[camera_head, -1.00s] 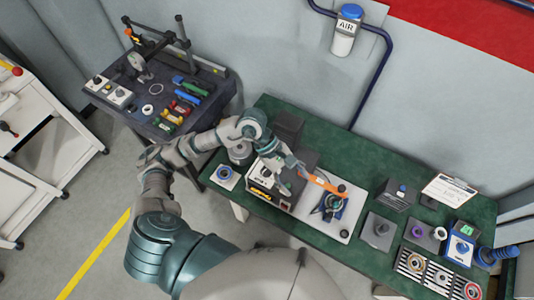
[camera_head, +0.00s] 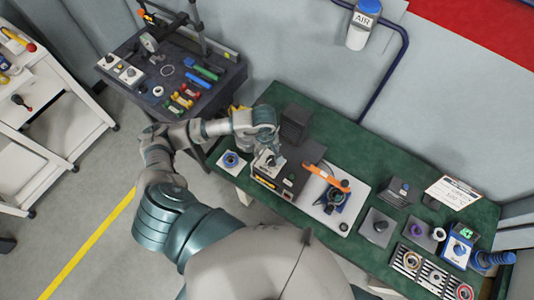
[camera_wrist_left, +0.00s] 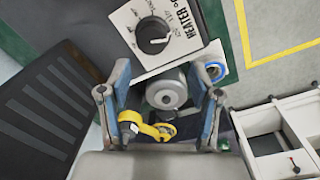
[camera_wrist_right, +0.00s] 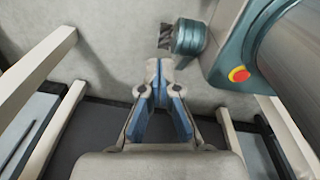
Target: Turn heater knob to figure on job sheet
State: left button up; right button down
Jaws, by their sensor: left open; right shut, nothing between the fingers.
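The heater box (camera_head: 310,151) stands on the green bench. Its white panel (camera_wrist_left: 190,55), marked "HEATER °C", shows in the left wrist view with the round black knob (camera_wrist_left: 153,37), which has a white pointer line and a printed scale. My left gripper (camera_head: 272,160) is over the box's left part. In the left wrist view the left gripper (camera_wrist_left: 163,72) is open and empty, with the knob just beyond its tips and apart from them. The job sheet (camera_head: 453,192) is at the bench's right back; its figure is too small to read. My right gripper (camera_wrist_right: 157,72) is shut and empty, away from the bench.
An orange-handled clamp fixture (camera_head: 328,178) stands on a pale plate right of the box. A dark block (camera_head: 296,121) is behind it. A blue-ringed tile (camera_head: 231,162) lies at the bench's left end. A dark side table (camera_head: 140,100) holds tools.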

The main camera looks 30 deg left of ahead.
aim_at(272, 160)
pick_arm(q)
jog(key=d+f, duration=0.2)
jog(key=f, duration=0.1)
jog(key=shift+d+f, duration=0.2)
jog(key=shift+d, duration=0.2)
jog(key=shift+d+f+p, duration=0.15)
jog(key=shift+d+p, duration=0.15)
jog(key=shift+d, duration=0.05)
jog(key=shift+f, duration=0.15)
jog(key=shift+a, duration=0.25)
jog(key=shift+a+f, duration=0.15)
jog(key=shift+a, duration=0.25)
jog(key=shift+c, duration=0.4)
jog(key=shift+a, duration=0.35)
jog(key=c, duration=0.4)
jog(key=shift+w+a+f, duration=0.1)
jog(key=shift+a+f, duration=0.1)
jog(key=shift+a, duration=0.1)
jog(key=c, duration=0.6)
jog(key=shift+d, duration=0.25)
jog(key=shift+c, duration=0.2)
jog(key=shift+d+r, duration=0.1)
jog(key=shift+d, duration=0.15)
jog(key=shift+s+d, duration=0.2)
jog(key=shift+d, duration=0.1)
jog(key=shift+a, duration=0.15)
pick_arm(e)
jog(key=shift+d+r, duration=0.25)
jog(key=shift+d, duration=0.8)
